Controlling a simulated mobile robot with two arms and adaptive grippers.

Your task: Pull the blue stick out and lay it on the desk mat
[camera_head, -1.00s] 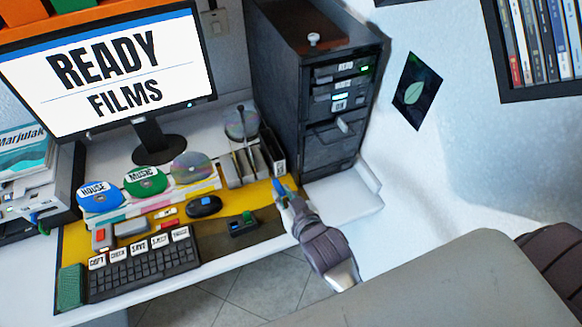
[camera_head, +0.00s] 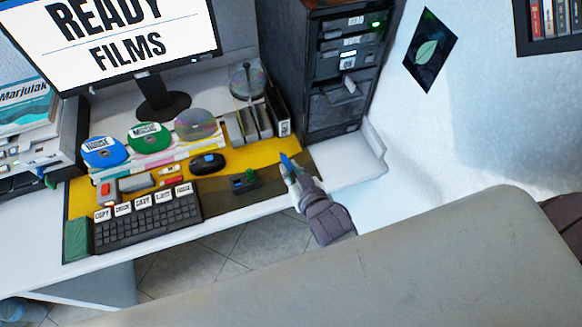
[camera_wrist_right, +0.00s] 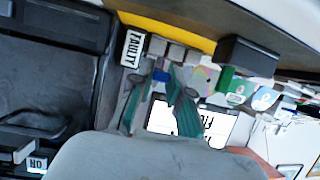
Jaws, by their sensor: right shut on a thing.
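The blue stick (camera_head: 286,162) is between the fingertips of my right gripper (camera_head: 290,170), which is shut on it. The gripper is over or beside the right end of the desk mat (camera_head: 262,157), a yellow and dark mat; I cannot tell its height or whether the stick touches the mat. In the right wrist view a small blue end of the stick (camera_wrist_right: 160,76) shows between the green-padded fingers of the right gripper (camera_wrist_right: 158,90). My left gripper is not in view.
A small black device (camera_head: 245,183) with a blue and a green part lies left of the gripper. Grey holders (camera_head: 254,122) stand behind. A dark cabinet (camera_head: 335,112) stands at the back right.

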